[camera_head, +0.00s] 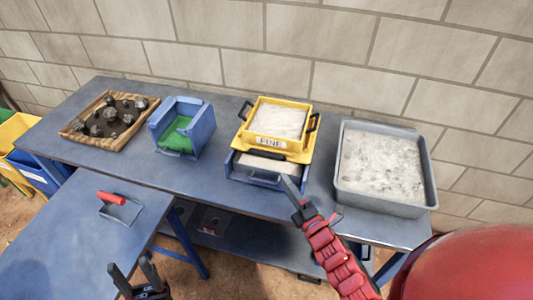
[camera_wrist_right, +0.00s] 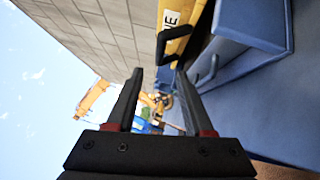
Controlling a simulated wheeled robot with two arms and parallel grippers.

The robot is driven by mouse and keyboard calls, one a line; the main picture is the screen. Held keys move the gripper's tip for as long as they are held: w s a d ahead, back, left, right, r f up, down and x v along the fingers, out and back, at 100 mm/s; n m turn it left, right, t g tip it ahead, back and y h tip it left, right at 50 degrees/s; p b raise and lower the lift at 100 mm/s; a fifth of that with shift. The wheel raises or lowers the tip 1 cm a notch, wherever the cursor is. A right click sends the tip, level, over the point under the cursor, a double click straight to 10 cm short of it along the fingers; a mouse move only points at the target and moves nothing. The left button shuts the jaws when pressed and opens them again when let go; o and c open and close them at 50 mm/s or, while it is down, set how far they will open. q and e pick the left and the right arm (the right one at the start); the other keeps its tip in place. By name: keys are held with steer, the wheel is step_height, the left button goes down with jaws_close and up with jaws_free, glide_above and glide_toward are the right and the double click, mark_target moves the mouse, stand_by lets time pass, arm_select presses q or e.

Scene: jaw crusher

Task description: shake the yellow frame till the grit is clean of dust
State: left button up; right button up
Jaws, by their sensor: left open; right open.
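The yellow frame (camera_head: 300,151), labelled FINE, sits on a blue tray (camera_head: 250,179) on the back table. Pale, greyish grit (camera_head: 273,120) fills it, and black handles stick out at its left and right sides. My right gripper (camera_head: 288,186) is in front of the tray's right part, apart from the frame. In the right wrist view its jaws (camera_wrist_right: 160,85) are open and empty, with a black handle (camera_wrist_right: 178,36) of the yellow frame (camera_wrist_right: 172,14) just beyond them. My left gripper (camera_head: 135,275) is open and empty at the bottom edge, by the front table.
A grey tray (camera_head: 345,198) of pale powder stands right of the frame. A blue box (camera_head: 199,128) with green inside and a wooden tray (camera_head: 69,133) of dark rocks stand left. A red-handled scoop (camera_head: 120,211) lies on the front table (camera_head: 70,240). A block wall (camera_head: 300,40) closes the back.

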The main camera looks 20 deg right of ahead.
mark_target(266, 155)
steer(key=p+x, duration=0.2)
steer(key=x, duration=1)
steer(key=shift+w+a+p, duration=0.1)
steer(key=shift+w+p, duration=0.15)
steer(key=shift+p, duration=0.1)
steer(key=shift+c, duration=0.2)
jaws_close()
steer(key=shift+f, duration=0.1)
stand_by(0.4)
